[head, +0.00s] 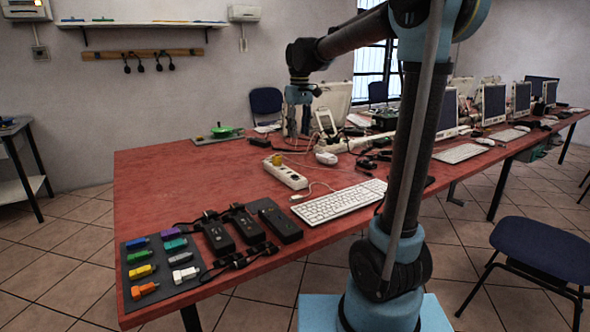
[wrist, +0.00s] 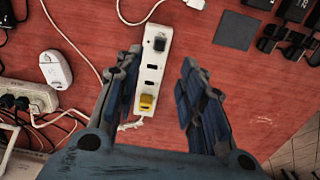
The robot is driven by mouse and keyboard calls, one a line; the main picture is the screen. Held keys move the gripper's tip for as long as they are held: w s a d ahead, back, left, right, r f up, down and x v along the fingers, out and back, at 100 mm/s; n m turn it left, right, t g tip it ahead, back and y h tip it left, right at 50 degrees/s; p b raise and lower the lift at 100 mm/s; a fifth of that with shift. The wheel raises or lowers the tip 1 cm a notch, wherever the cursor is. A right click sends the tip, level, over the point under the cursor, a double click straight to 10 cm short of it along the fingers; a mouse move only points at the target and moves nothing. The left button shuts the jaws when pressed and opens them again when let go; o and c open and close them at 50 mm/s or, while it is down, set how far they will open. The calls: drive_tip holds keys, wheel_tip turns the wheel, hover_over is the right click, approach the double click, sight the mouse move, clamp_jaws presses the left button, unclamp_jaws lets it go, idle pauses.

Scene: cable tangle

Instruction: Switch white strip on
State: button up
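A white power strip (head: 286,173) lies on the red table, left of the white keyboard. In the wrist view the white strip (wrist: 152,70) runs up the middle. It has a dark switch (wrist: 159,44) near its top end, dark sockets along its body and a yellow plug (wrist: 146,105) at its lower end. I cannot tell the switch's position. My gripper (head: 298,122) hangs above the table, beyond the strip in the head view. In the wrist view my gripper (wrist: 161,58) is open and empty, its fingers on either side of the strip and apart from it.
Another strip (wrist: 28,101), cream with dark plugs and tangled cables, lies at left in the wrist view. A white mouse-like device (wrist: 56,69) is near it. Black adapters (head: 246,223) and a grey mat with coloured plugs (head: 133,270) are at the table's near left. Bare table lies left of the strip.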

drive_tip(key=w+a, duration=0.2)
approach(295, 176)
drive_tip(key=f, duration=0.2)
drive_tip(key=w+f, duration=0.1)
drive_tip(key=f, duration=0.2)
drive_tip(key=w+f, duration=0.1)
drive_tip(key=f, duration=0.2)
drive_tip(key=shift+w+a, duration=0.15)
drive_tip(key=shift+a, duration=0.15)
drive_tip(key=shift+c, duration=0.3)
clamp_jaws()
